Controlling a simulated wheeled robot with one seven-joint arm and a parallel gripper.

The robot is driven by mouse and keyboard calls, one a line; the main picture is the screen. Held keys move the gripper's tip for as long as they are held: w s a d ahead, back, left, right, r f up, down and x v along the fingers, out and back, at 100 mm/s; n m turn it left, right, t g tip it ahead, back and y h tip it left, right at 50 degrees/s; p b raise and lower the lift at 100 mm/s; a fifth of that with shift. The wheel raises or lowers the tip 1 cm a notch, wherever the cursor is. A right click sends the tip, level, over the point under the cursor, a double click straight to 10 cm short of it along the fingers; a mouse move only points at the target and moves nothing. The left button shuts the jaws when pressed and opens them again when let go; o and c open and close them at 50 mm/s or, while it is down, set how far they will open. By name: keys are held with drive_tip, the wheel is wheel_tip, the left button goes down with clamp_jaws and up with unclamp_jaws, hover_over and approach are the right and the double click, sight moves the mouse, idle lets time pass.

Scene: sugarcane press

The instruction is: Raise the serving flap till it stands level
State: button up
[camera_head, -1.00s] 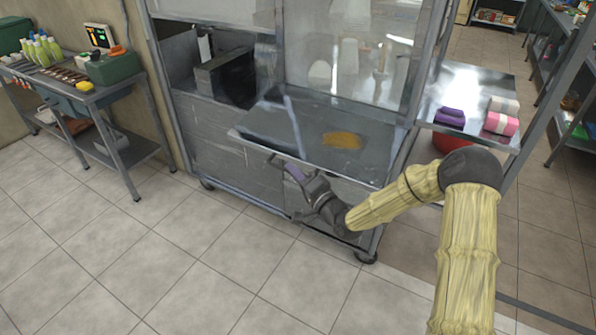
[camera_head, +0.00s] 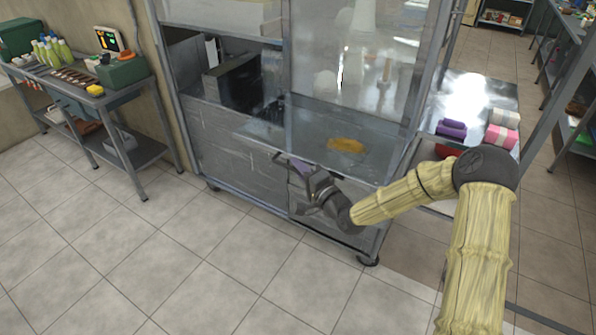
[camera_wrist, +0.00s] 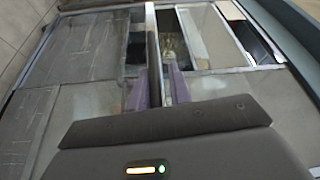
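The serving flap (camera_head: 300,147) is a grey metal sheet at the front of the steel press cart, under its clear screen. It looks close to level in the head view; its exact tilt is hard to judge. My gripper (camera_head: 293,165) is at its front edge. In the wrist view, the gripper's two purple fingers (camera_wrist: 158,88) stand on either side of a thin metal edge (camera_wrist: 152,40), which fills the gap between them. The fingertips' contact is partly hidden by the gripper body.
A yellow-brown patch (camera_head: 345,145) lies on the metal surface. A side shelf (camera_head: 470,98) at the right holds purple (camera_head: 451,128) and pink-and-white (camera_head: 501,135) folded cloths. A bench (camera_head: 95,98) with bottles stands at the left. The tiled floor in front is clear.

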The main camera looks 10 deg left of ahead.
drive_tip(key=shift+o, duration=1.1)
drive_tip(key=shift+d, duration=0.1)
drive_tip(key=shift+s, duration=0.15)
drive_tip(key=shift+s+d+f, duration=0.1)
drive_tip(key=shift+s+d, duration=0.1)
drive_tip(key=shift+d, duration=0.05)
drive_tip(key=r+b+v, duration=0.1)
drive_tip(key=v, duration=1.5)
drive_tip(key=shift+s+d+f, duration=0.2)
drive_tip(key=shift+f, duration=0.15)
